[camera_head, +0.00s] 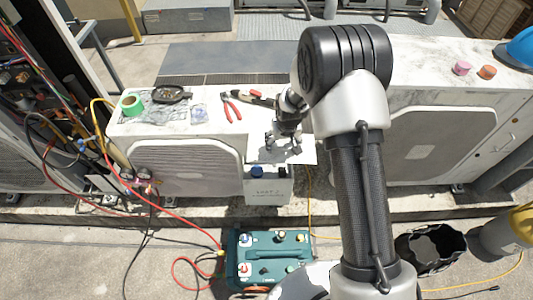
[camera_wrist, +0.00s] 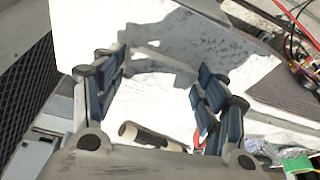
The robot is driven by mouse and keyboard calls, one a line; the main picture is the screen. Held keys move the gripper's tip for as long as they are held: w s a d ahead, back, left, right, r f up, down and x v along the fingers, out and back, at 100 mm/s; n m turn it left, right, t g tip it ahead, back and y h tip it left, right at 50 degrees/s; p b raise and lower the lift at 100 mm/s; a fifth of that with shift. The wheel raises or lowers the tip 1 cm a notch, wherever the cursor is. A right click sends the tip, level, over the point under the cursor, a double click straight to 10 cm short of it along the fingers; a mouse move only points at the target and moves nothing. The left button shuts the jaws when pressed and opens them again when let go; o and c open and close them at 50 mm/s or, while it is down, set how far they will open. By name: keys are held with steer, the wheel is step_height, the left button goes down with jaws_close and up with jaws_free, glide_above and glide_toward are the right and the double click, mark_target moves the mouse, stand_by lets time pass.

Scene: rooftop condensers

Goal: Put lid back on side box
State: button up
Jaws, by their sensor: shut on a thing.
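The white lid (camera_head: 300,152) is a flat panel below my gripper (camera_head: 286,140), at the front edge between the two condenser units. My gripper is shut on it. In the wrist view the lid (camera_wrist: 150,100) spreads bright white behind the blue-padded fingers of my gripper (camera_wrist: 158,85), with a raised bar between them. The side box (camera_head: 268,192) is a pale box with faint lettering, just below the lid in the head view.
Red pliers (camera_head: 231,107), a screwdriver (camera_head: 258,97) and green tape (camera_head: 132,104) lie on the left condenser's top (camera_head: 175,124). A teal case (camera_head: 268,262) stands on the ground in front. Red hoses lie at left. A black bucket (camera_head: 430,246) stands at right.

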mark_target(270, 154)
steer(key=a+b+x, duration=0.2)
steer(key=b+x, duration=0.1)
steer(key=x, duration=0.6)
steer(key=s+a+b+x, duration=0.1)
steer(key=a+b+x, duration=0.1)
steer(key=x, duration=0.7)
steer(key=shift+f+n+b, duration=0.3)
steer(key=shift+f+b, duration=0.2)
steer(key=shift+b, duration=0.35)
steer(key=shift+s+f+b, duration=0.2)
steer(key=shift+f+b, duration=0.25)
steer(key=shift+b, duration=0.15)
stand_by(0.6)
steer(key=o, duration=1.3)
steer(key=shift+s, duration=0.1)
steer(key=v, duration=1.2)
steer(key=shift+r, duration=0.1)
